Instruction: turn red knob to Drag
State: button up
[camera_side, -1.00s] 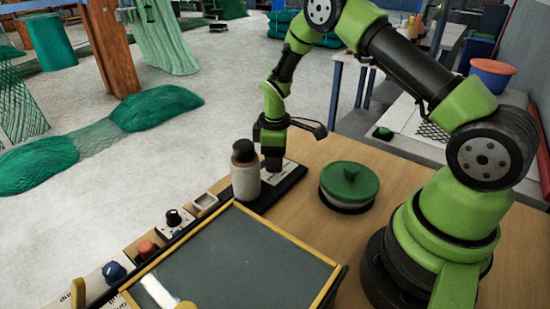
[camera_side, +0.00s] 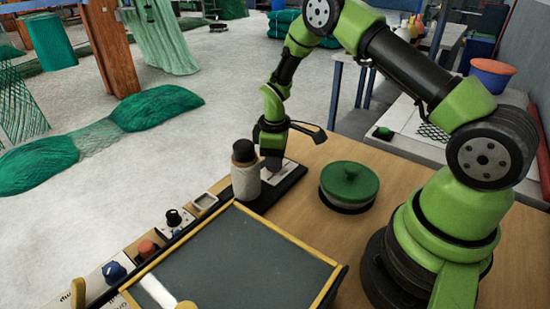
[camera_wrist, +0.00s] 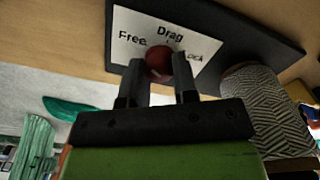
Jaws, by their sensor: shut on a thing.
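The red knob (camera_wrist: 160,60) shows in the wrist view on a white label plate (camera_wrist: 136,22) marked Free, Drag and a partly covered word that looks like Lock. Free is to the left, Drag above the knob and the third word to the right. My gripper (camera_wrist: 159,78) is shut on the knob, one finger on each side. Where the knob points is not clear. In the side view my gripper (camera_side: 271,163) is down at the label plate (camera_side: 283,172) on its black base, and the knob is hidden there.
A bottle with a dark cap (camera_side: 245,172) stands close beside my gripper and also shows in the wrist view (camera_wrist: 262,105). A green-lidded round pot (camera_side: 349,184) stands to the right. A dark framed panel (camera_side: 235,250), a blue knob (camera_side: 114,271) and a black knob (camera_side: 173,216) are nearer the camera.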

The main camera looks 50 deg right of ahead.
jog(key=m, duration=0.5)
jog(key=shift+m, duration=0.4)
jog(key=m, duration=0.5)
dwell(0.4)
jog(key=o, duration=0.9)
jog(key=shift+o, duration=0.2)
notch_tip(320, 180, up, 10)
jog(key=shift+a, duration=0.15)
jog(key=shift+w, duration=0.1)
